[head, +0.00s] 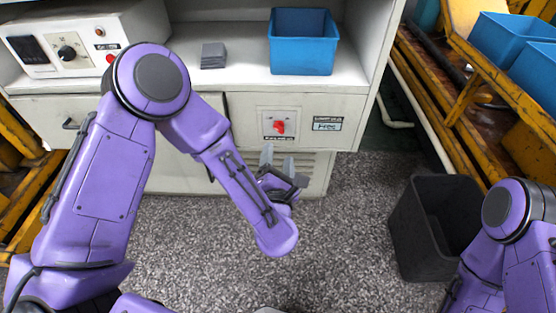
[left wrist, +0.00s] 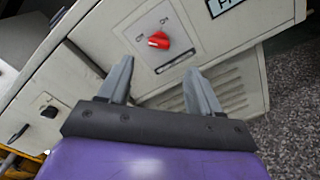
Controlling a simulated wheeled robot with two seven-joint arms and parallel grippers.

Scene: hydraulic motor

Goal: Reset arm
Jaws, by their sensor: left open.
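My left arm is purple and reaches in from the left in the head view. Its gripper (head: 277,160) is open and empty in front of the white cabinet (head: 348,103), below a red rotary switch (head: 279,127). In the left wrist view the two grey fingers (left wrist: 163,88) stand apart, with the red switch (left wrist: 158,40) beyond them and apart from them. My right arm shows only in part at the lower right of the head view, and its gripper is out of view.
A blue bin (head: 303,58) and grey plates (head: 213,56) sit on the cabinet's shelf. A control box (head: 75,46) stands at the left. A black waste bin (head: 408,235) is on the floor at the right, beside a yellow rack (head: 465,97). The floor between is clear.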

